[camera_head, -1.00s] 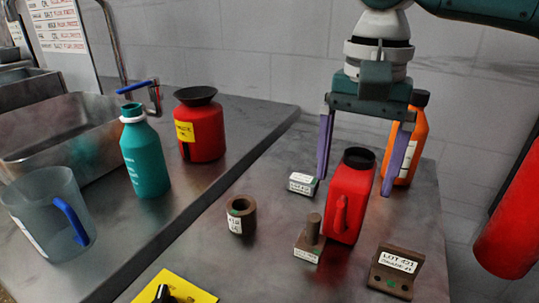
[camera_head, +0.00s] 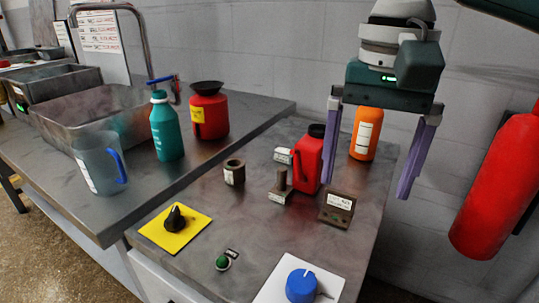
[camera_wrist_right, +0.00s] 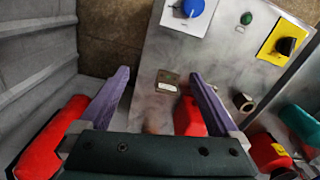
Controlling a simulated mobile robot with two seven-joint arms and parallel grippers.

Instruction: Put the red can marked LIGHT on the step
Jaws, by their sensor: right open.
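A red can (camera_head: 308,165) with a dark cap and a side handle stands upright on the grey metal bench. No LIGHT marking is readable on it. My right gripper (camera_head: 366,190) is open and empty, fingers down, with the can left of its left finger in the head view. The wrist view shows the can (camera_wrist_right: 188,118) partly hidden by the right-hand finger of the open gripper (camera_wrist_right: 158,74). I cannot tell whether finger and can touch. A second red container (camera_head: 209,118) with a yellow label stands further left. I cannot identify the step. My left gripper is out of view.
Around the can stand an orange bottle (camera_head: 364,135), a white-labelled block (camera_head: 283,155), a post on a base (camera_head: 281,188), a brown bracket (camera_head: 337,208) and a ring (camera_head: 234,172). A red cylinder (camera_head: 493,190) hangs at right. Knobs sit on the front panels.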

